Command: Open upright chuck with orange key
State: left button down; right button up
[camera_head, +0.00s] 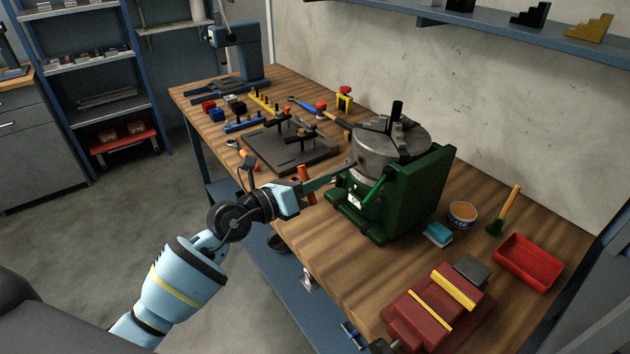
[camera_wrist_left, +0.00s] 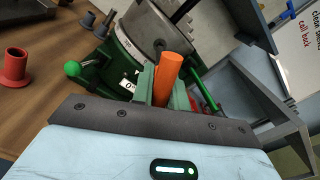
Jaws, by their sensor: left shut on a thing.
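My right gripper is not in view.
Green-knobbed levers (camera_head: 388,172) stick out of the fixture. A dark plate with clamps (camera_head: 285,160) lies to the left. A red vise (camera_head: 440,310), a red tray (camera_head: 528,262), a tin (camera_head: 462,213) and a brush (camera_head: 497,225) stand at right. Bare bench lies in front of the fixture.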

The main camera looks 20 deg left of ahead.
pick_arm(q)
jog(key=shift+w+d, duration=0.4)
jog(key=shift+w, duration=0.1)
dwell(0.5)
jog(key=shift+w+d, duration=0.35)
jog(key=shift+w, duration=0.15)
dwell(0.7)
jog(key=n, duration=0.4)
jog(key=shift+n, duration=0.3)
jog(key=n, duration=0.5)
jog(key=shift+v, duration=1.2)
